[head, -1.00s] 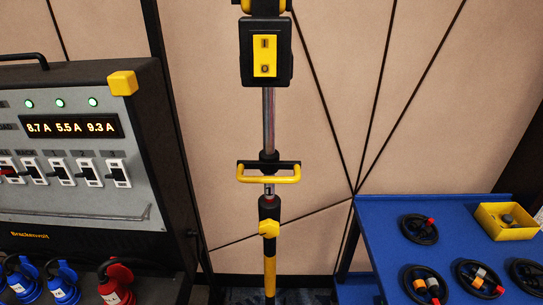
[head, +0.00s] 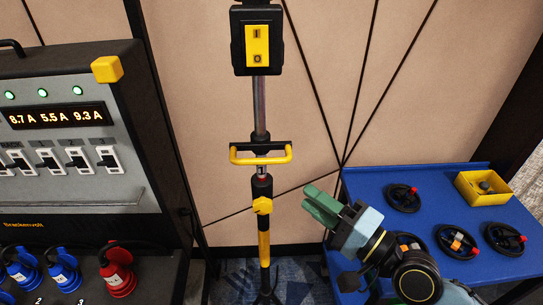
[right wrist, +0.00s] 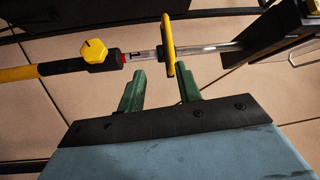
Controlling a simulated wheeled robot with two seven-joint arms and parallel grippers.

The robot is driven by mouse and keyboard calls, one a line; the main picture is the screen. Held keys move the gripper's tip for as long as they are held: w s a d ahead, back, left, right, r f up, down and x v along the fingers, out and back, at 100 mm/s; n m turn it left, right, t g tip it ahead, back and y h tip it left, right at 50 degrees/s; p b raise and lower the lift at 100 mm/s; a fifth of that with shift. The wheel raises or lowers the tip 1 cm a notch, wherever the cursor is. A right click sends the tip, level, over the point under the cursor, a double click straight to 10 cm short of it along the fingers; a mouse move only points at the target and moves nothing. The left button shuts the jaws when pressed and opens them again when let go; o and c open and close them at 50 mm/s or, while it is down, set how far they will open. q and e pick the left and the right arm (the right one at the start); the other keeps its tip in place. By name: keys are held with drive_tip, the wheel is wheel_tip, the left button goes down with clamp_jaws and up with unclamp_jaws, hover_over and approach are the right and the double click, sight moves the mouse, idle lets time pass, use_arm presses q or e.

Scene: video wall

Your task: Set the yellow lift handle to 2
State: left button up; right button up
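The yellow lift handle (head: 261,160) is a U-shaped bar on the upright pole (head: 260,105), below a black box with a yellow switch plate (head: 257,46). A small marked section (head: 262,171) of the pole shows just under the handle; its number is too small to read. My right gripper (head: 316,203) has green fingers and is to the right of and below the handle, apart from it. In the right wrist view the fingers (right wrist: 160,72) are spread and empty, and the handle (right wrist: 170,45) is ahead of them. My left gripper is not in view.
A yellow knob (head: 262,205) sits on the pole's lower part. A grey panel (head: 60,185) with switches and a display stands at the left. A blue table (head: 390,178) at the right holds coiled cables and a yellow bin (head: 484,187). Wall panels lie behind the pole.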

sight(261, 161)
drive_tip(key=p+x, duration=0.1)
drive_tip(key=x, duration=0.3)
drive_tip(key=r+p+x, duration=0.1)
drive_tip(key=x, duration=0.3)
drive_tip(key=p+x, duration=0.1)
drive_tip(key=x, duration=0.3)
drive_tip(key=shift+s+a+r, duration=0.25)
drive_tip(key=shift+s+r, duration=0.15)
drive_tip(key=shift+w+a, duration=0.45)
drive_tip(key=shift+c, duration=0.4)
clamp_jaws()
